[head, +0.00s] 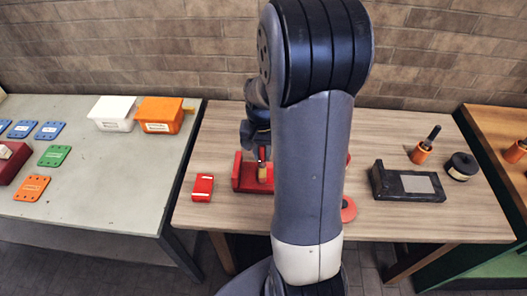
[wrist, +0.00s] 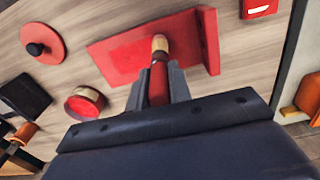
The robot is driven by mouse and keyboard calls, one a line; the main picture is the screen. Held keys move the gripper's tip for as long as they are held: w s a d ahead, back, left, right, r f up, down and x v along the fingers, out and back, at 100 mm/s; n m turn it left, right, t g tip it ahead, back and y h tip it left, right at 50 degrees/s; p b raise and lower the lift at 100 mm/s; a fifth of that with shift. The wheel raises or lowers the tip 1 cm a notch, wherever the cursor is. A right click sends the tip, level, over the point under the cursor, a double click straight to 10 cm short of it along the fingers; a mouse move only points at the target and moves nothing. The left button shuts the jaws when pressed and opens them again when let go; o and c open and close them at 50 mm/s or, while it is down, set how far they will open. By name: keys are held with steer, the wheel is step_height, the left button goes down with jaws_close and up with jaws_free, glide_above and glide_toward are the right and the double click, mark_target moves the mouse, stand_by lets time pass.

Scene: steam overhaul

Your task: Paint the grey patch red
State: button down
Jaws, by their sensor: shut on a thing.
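My gripper (wrist: 159,85) is shut on a brush with a red handle (wrist: 158,82) and a pale tan tip (wrist: 160,43). The brush tip is over a red plate with an upright end wall (wrist: 140,52); I cannot tell whether it touches. The plate's flat face looks red in the wrist view, and no grey shows on it; the part under the brush is hidden. In the head view the red plate (head: 238,180) is partly behind my arm. A red paint tin (wrist: 85,103) stands beside the plate, and a red lid with a black knob (wrist: 42,43) lies near it.
A black tray with a grey panel (head: 417,184), an orange cup (head: 420,154) and a black round tin (head: 461,166) stand on the right. A red box (head: 203,187) lies left of the plate. A grey table (head: 110,190) is further left.

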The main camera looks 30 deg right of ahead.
steer(key=r, duration=0.1)
steer(key=r+p, duration=0.1)
steer(key=r, duration=0.1)
steer(key=shift+s+d, duration=0.15)
steer(key=shift+d, duration=0.05)
steer(key=shift+r+p, duration=2.05)
steer(key=shift+r, duration=0.45)
steer(key=shift+a+f, duration=0.1)
